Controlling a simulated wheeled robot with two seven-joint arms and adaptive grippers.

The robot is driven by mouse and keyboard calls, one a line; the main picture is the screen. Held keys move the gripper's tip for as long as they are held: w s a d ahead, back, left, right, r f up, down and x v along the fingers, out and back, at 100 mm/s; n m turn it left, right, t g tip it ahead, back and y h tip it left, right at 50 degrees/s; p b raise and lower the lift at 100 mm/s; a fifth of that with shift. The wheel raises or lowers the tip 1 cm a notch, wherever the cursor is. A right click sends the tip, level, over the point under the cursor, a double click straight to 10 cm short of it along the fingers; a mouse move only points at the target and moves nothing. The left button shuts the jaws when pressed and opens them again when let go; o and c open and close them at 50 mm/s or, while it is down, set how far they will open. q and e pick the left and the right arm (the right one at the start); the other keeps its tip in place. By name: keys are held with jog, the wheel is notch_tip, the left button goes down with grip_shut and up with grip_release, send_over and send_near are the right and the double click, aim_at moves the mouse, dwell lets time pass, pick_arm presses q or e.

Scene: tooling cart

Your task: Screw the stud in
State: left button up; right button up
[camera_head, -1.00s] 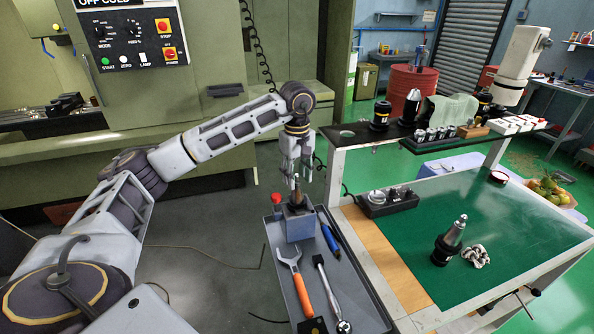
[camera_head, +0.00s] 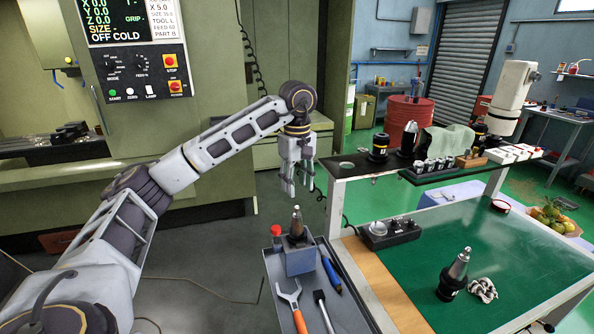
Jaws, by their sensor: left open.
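My left gripper (camera_head: 289,187) points down with its fingers apart and nothing visible between them. It hangs a little above a metal cone-shaped tool holder (camera_head: 297,224), clear of its tip. The holder stands upright in a blue-grey block (camera_head: 300,262) at the far end of the grey tray (camera_head: 347,309). A small tip shows at the top of the cone; it is too small to tell whether this is the stud or how deep it sits. My right gripper is out of view.
The tray also holds an orange-handled wrench (camera_head: 291,296), a blue-handled tool (camera_head: 331,273) and a red-capped item (camera_head: 276,233). On the green cart top (camera_head: 480,250), another tool holder (camera_head: 453,276) stands beside a crumpled cloth (camera_head: 483,289). A raised shelf carries several holders.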

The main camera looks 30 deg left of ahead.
pick_arm(q)
jog(key=shift+r, duration=1.75)
jog(key=shift+r, duration=0.1)
